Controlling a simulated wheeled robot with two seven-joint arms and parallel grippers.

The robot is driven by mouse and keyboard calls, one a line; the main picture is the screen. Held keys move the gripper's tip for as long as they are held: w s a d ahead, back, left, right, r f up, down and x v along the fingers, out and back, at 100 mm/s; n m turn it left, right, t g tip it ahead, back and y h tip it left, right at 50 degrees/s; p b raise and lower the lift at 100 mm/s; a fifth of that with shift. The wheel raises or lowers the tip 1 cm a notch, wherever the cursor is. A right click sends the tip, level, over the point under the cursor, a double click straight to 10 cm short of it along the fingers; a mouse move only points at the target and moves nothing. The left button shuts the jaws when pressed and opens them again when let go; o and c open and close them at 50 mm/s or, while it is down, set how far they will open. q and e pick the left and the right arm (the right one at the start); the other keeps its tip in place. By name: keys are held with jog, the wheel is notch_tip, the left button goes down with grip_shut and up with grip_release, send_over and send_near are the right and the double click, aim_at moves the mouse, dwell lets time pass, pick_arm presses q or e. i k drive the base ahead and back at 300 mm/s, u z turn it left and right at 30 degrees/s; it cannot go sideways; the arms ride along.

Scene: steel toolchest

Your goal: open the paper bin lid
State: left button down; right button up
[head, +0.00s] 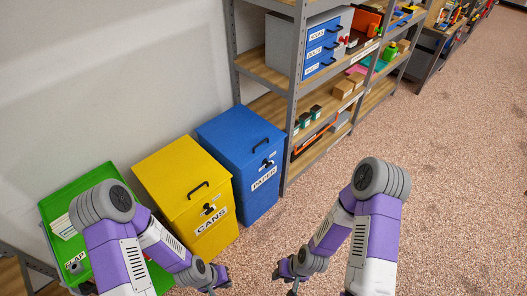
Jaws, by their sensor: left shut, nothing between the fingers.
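The blue paper bin (252,199) stands against the wall, with a white label on its front. Its blue lid (228,128) is down, and a black handle (262,145) sits on the lid near the front edge. My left gripper (222,286) is at the bottom of the head view, below and in front of the bins, shut and empty, apart from the paper bin. My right gripper (287,283) is at the bottom, to the right of the left one, also away from the bin; its fingers are partly cut off and too small to read.
A yellow cans bin (180,180) with its lid down stands left of the paper bin. A green bin (75,205) stands further left, partly hidden by my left arm. A steel shelf (289,110) stands just right of the paper bin. The speckled floor (440,170) on the right is clear.

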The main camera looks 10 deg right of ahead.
aim_at(242, 136)
jog(key=z, duration=0.9)
jog(key=i, duration=0.85)
jog(key=u, duration=2.05)
